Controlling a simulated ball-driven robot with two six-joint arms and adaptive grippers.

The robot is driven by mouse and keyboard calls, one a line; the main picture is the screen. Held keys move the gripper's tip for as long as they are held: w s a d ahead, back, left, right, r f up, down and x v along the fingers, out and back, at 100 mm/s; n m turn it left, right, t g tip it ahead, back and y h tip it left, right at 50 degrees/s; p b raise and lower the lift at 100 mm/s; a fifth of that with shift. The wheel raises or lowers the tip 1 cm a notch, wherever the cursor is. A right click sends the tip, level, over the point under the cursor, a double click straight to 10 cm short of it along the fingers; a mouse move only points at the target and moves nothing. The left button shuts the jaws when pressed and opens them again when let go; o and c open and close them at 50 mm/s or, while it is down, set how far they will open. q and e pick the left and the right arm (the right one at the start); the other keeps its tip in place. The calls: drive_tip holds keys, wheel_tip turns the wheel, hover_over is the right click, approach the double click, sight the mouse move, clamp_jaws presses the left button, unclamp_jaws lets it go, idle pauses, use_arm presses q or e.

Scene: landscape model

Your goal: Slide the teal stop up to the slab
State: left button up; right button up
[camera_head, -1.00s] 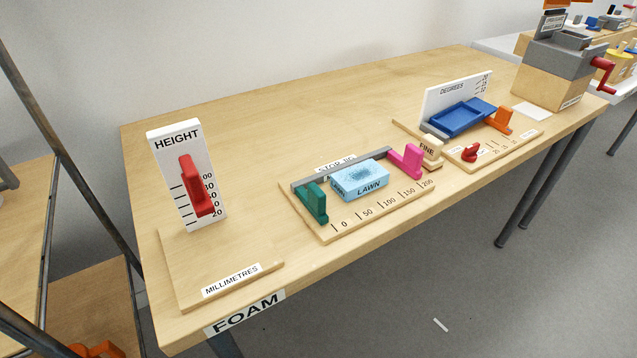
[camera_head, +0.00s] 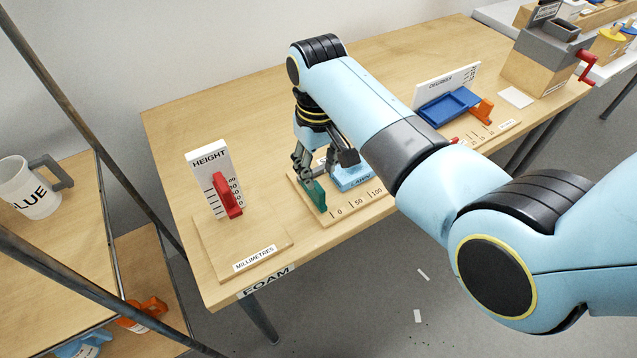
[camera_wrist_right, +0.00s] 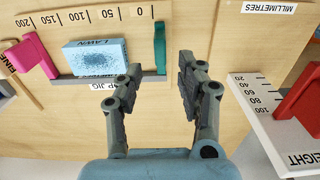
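The teal stop (camera_head: 316,194) stands upright at the 0 end of a wooden scale board (camera_head: 357,210); it also shows in the right wrist view (camera_wrist_right: 160,46). The light blue slab (camera_head: 352,178) marked LAWN lies on the board; in the right wrist view, the slab (camera_wrist_right: 95,57) is apart from the teal stop by a small gap. My right gripper (camera_head: 322,166) is over the stop end of the board. In its wrist view the right gripper (camera_wrist_right: 158,76) is open and empty, with the stop just beyond and between its fingertips. My left gripper is not in view.
A white HEIGHT gauge (camera_head: 206,160) with a red slider (camera_head: 228,197) stands left of the board. A pink stop (camera_wrist_right: 33,52) stands beyond the slab's other end. A blue tray (camera_head: 447,106) and a crank box (camera_head: 545,60) are farther right. Bare table lies behind.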

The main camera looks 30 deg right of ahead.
sight(318, 187)
wheel_tip(318, 187, down, 6)
drive_tip(key=shift+f+b, duration=0.2)
drive_tip(key=shift+b, duration=0.1)
clamp_jaws()
idle(0.4)
